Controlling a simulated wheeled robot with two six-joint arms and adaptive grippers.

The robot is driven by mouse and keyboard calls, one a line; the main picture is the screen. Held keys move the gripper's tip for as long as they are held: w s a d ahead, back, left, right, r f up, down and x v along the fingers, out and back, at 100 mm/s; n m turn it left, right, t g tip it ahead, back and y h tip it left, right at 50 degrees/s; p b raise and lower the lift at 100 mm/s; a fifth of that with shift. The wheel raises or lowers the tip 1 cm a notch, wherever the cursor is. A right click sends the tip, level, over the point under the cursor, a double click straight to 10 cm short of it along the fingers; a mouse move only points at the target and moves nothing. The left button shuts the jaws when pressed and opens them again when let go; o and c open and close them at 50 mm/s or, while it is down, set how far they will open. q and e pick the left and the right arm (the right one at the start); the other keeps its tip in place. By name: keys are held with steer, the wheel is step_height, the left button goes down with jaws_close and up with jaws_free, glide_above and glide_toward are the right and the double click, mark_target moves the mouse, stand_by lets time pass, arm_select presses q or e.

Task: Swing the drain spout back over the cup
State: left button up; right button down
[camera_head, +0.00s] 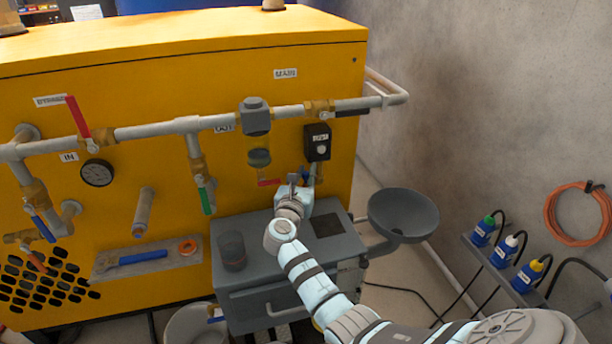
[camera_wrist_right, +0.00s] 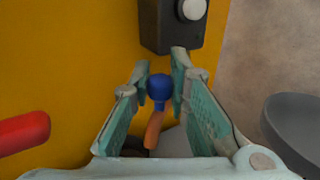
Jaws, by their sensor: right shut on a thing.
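My right gripper (camera_head: 300,186) is in front of the yellow panel, below a small black box. In the right wrist view my right gripper (camera_wrist_right: 160,82) is shut on a blue ball-shaped knob (camera_wrist_right: 160,88). A copper-orange tube (camera_wrist_right: 154,130), which looks like the drain spout, runs down from the knob. Its lower end is partly hidden, and in the head view my gripper hides most of it. A dark see-through cup (camera_head: 232,252) stands on the left part of the grey cart top, left of my right gripper. My left gripper is not in view.
The grey cart (camera_head: 258,228) stands below the pipes. A grey funnel bowl (camera_head: 403,212) is at its right. The black box (camera_head: 317,142) and a red handle (camera_wrist_right: 24,132) are close to my gripper. A glass filter (camera_head: 258,140) hangs above, left of it.

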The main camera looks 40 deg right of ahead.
mark_target(309, 134)
steer(key=c, duration=1.5)
jaws_free()
step_height(309, 134, up, 10)
steer(key=shift+f, duration=0.1)
